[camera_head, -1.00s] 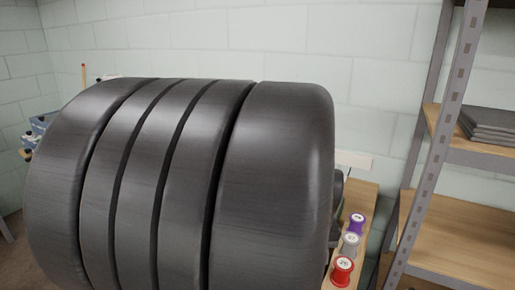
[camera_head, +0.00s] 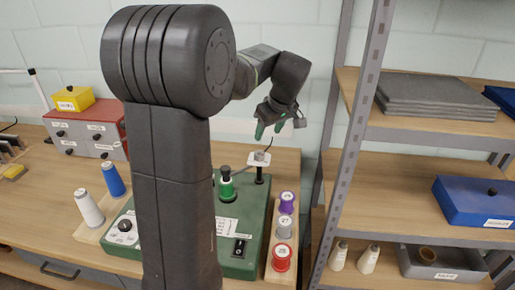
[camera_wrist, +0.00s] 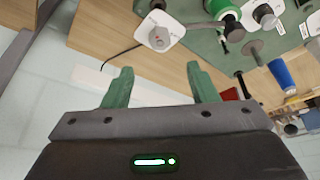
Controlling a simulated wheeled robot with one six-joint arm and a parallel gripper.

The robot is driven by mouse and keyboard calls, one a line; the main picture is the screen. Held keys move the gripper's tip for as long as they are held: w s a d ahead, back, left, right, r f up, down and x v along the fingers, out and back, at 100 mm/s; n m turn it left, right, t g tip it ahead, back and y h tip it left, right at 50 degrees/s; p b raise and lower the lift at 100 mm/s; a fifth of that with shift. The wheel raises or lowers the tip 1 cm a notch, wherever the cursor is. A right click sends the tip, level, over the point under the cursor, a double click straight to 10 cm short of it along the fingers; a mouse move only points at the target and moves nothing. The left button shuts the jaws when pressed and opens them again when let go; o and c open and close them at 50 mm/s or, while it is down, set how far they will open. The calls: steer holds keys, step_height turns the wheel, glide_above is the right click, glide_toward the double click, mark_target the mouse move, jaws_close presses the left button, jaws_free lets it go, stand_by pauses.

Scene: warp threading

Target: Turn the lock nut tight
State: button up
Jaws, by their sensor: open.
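My gripper (camera_head: 269,129) has green fingers, spread apart and empty, above the back right of the green machine base (camera_head: 257,213). In the wrist view its fingers (camera_wrist: 159,70) stand apart with nothing between them. A green spool (camera_head: 226,189) stands upright on the base with a dark knob (camera_head: 225,173) on top, which looks like the lock nut. The wrist view shows this dark knob (camera_wrist: 235,31) to the upper right, apart from my fingers. A white plate (camera_head: 259,163) with a grey piece on top stands on a dark post just below my gripper.
A wooden rack holds purple (camera_head: 287,202), grey (camera_head: 284,227) and red (camera_head: 281,258) spools. Blue (camera_head: 113,179) and white (camera_head: 89,208) spools stand left. A metal shelf unit (camera_head: 352,145) rises close on the right. My arm hides part of the base.

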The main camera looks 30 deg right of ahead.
mark_target(259, 153)
steer(key=p+x, duration=0.1)
steer(key=x, duration=1)
steer(key=shift+p, duration=0.4)
steer(key=c, duration=1)
